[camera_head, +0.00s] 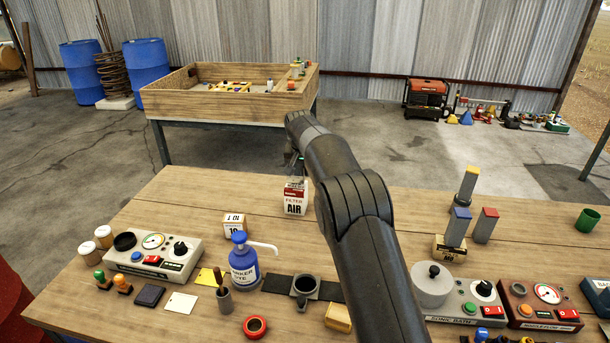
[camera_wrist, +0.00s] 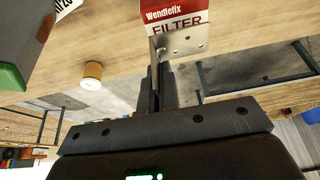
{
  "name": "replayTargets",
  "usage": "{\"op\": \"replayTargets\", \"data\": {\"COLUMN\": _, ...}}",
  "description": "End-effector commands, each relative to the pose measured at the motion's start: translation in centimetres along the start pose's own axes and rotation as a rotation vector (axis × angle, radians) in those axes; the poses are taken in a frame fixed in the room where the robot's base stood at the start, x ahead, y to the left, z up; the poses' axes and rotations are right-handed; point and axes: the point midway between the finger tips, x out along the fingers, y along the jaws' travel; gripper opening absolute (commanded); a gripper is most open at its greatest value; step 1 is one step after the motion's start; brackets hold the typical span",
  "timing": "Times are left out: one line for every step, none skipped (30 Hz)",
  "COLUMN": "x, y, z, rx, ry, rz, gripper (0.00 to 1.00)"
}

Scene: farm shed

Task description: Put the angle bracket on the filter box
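The angle bracket (camera_wrist: 188,42) is a grey metal piece with holes in the wrist view. One flange faces the camera and the other stands edge-on at the fingertips. My gripper (camera_wrist: 160,82) is closed to a narrow gap around that edge-on flange. The filter box (camera_wrist: 172,12), white with a red band and "FILTER" lettering, shows right behind the bracket, which covers part of its face. In the head view the filter box (camera_head: 295,204) stands upright on the workbench, with my gripper (camera_head: 297,168) just above, mostly hidden by my arm. Whether bracket and box touch, I cannot tell.
On the workbench (camera_head: 190,190) a small carton (camera_head: 234,225) and a blue pump bottle (camera_head: 243,262) stand left of and nearer than the box. Stacked blocks (camera_head: 458,226) stand to the right. A wooden-sided table (camera_head: 215,108) stands behind. Bench around the box is mostly clear.

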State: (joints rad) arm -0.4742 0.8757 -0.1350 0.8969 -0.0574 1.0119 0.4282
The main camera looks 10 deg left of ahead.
Motion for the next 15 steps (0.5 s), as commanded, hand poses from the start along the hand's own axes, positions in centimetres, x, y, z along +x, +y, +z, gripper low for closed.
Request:
{"op": "replayTargets", "data": {"x": 0.8, "y": 0.0, "z": 0.4, "rx": -0.001, "ry": -0.002, "rz": 0.001, "gripper": 0.0}}
{"op": "replayTargets", "data": {"x": 1.2, "y": 0.0, "z": 0.5, "rx": -0.001, "ry": -0.002, "rz": 0.001, "gripper": 0.0}}
{"op": "replayTargets", "data": {"x": 1.5, "y": 0.0, "z": 0.7, "rx": 0.0, "ry": -0.001, "rz": 0.001, "gripper": 0.0}}
{"op": "replayTargets", "data": {"x": 1.6, "y": 0.0, "z": 0.7, "rx": 0.0, "ry": 0.0, "rz": 0.0, "gripper": 0.0}}
{"op": "replayTargets", "data": {"x": 1.7, "y": 0.0, "z": 0.7, "rx": 0.0, "ry": 0.0, "rz": 0.0, "gripper": 0.0}}
{"op": "replayTargets", "data": {"x": 1.7, "y": 0.0, "z": 0.7, "rx": 0.0, "ry": 0.001, "rz": -0.001, "gripper": 0.0}}
{"op": "replayTargets", "data": {"x": 1.7, "y": 0.0, "z": 0.7, "rx": 0.0, "ry": 0.001, "rz": -0.001, "gripper": 0.0}}
{"op": "replayTargets", "data": {"x": 1.6, "y": 0.0, "z": 0.7, "rx": 0.0, "ry": 0.001, "rz": -0.001, "gripper": 0.0}}
{"op": "replayTargets", "data": {"x": 1.6, "y": 0.0, "z": 0.7, "rx": 0.0, "ry": 0.001, "rz": -0.001, "gripper": 0.0}}
{"op": "replayTargets", "data": {"x": 1.6, "y": 0.0, "z": 0.7, "rx": 0.0, "ry": 0.001, "rz": -0.001, "gripper": 0.0}}
{"op": "replayTargets", "data": {"x": 1.7, "y": 0.0, "z": 0.7, "rx": 0.0, "ry": 0.001, "rz": -0.001, "gripper": 0.0}}
{"op": "replayTargets", "data": {"x": 1.7, "y": 0.0, "z": 0.7, "rx": 0.0, "ry": 0.0, "rz": 0.0, "gripper": 0.0}}
{"op": "replayTargets", "data": {"x": 1.8, "y": 0.0, "z": 0.8, "rx": 0.0, "ry": 0.0, "rz": 0.0, "gripper": 0.0}}
{"op": "replayTargets", "data": {"x": 1.9, "y": 0.0, "z": 0.8, "rx": 0.0, "ry": 0.0, "rz": 0.0, "gripper": 0.0}}
{"op": "replayTargets", "data": {"x": 1.9, "y": 0.0, "z": 0.8, "rx": 0.0, "ry": 0.0, "rz": 0.0, "gripper": 0.04}}
